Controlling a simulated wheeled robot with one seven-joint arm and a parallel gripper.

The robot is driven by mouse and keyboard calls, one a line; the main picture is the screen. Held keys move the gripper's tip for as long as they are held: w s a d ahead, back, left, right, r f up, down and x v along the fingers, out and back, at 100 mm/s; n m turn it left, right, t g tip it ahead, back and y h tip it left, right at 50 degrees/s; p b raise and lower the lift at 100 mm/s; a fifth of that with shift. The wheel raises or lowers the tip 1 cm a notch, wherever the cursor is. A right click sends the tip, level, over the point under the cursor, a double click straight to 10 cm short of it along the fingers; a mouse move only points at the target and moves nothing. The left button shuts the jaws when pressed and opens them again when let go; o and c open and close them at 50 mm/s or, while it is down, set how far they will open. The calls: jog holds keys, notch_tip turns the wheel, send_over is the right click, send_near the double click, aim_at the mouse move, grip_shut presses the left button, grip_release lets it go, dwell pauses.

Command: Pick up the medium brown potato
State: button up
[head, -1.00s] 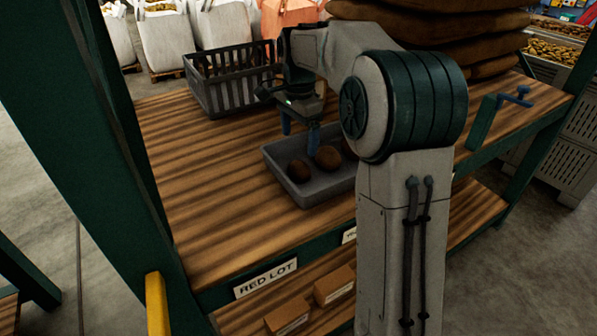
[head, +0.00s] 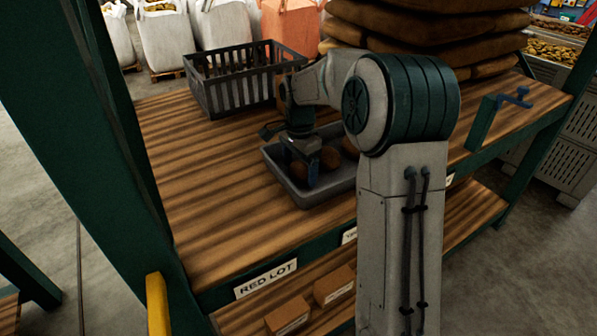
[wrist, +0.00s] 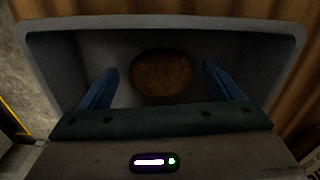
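In the wrist view a brown potato (wrist: 161,74) lies in the grey tray (wrist: 265,30), between the two blue fingers of my gripper (wrist: 160,88). The fingers are apart, with a visible gap on each side of the potato. In the head view my gripper (head: 314,172) is down at the tray (head: 318,201). Two brown potatoes show there, one beside my fingers (head: 298,169) and one just behind them (head: 330,158). Another is partly hidden by my arm (head: 350,146). I cannot tell which of these is the one in the wrist view.
A dark slatted crate (head: 240,92) stands behind the tray on the wooden table (head: 215,200). Stacked brown sacks (head: 430,40) are at the back right. A green clamp with a blue handle (head: 487,120) sits at the right edge. The table left of the tray is clear.

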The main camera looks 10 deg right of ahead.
jog(key=c, duration=0.9)
jog(key=shift+r, duration=0.1)
jog(key=shift+c, duration=0.2)
